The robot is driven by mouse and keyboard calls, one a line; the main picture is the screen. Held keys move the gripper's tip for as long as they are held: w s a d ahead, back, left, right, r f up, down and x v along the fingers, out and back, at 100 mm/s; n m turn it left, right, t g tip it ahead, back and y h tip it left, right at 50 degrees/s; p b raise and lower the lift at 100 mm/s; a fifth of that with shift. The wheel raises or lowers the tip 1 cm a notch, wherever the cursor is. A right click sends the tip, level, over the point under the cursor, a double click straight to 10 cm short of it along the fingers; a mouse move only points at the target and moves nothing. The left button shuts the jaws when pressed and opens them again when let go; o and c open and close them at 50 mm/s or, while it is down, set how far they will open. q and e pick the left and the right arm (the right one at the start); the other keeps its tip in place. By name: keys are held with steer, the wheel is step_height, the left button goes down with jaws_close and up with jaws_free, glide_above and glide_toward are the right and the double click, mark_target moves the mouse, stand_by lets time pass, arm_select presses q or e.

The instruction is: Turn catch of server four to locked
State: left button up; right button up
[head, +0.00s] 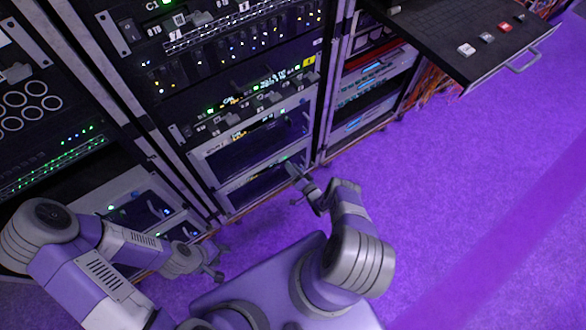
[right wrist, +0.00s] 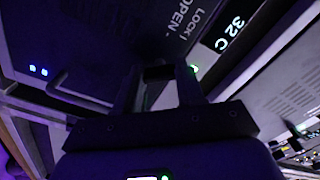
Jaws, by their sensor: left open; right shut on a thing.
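In the right wrist view a dark catch (right wrist: 158,73) sits between the two fingers of my right gripper (right wrist: 160,84), which is shut on it. The panel (right wrist: 110,35) behind it carries the printed words LOCK and OPEN beside a display (right wrist: 230,32) reading 32 C. In the head view my right gripper (head: 296,178) is at the lower right of the middle rack's bottom server (head: 258,187). I cannot read a server number there, and the catch is too small to make out. My left gripper (head: 221,262) is open and empty, low over the floor.
The middle rack (head: 322,100) holds several stacked units with lit indicators. A pull-out tray (head: 450,45) with small buttons juts out at the upper right. Another rack (head: 45,110) stands at the left. The purple floor (head: 480,190) on the right is clear.

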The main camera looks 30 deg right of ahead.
steer(key=shift+m, duration=3.7)
steer(key=o, duration=1)
steer(key=shift+o, duration=0.2)
steer(key=s+p, duration=0.1)
steer(key=s, duration=0.6)
steer(key=shift+s+d+p, duration=0.25)
steer(key=shift+s+p, duration=0.05)
steer(key=shift+w, duration=0.1)
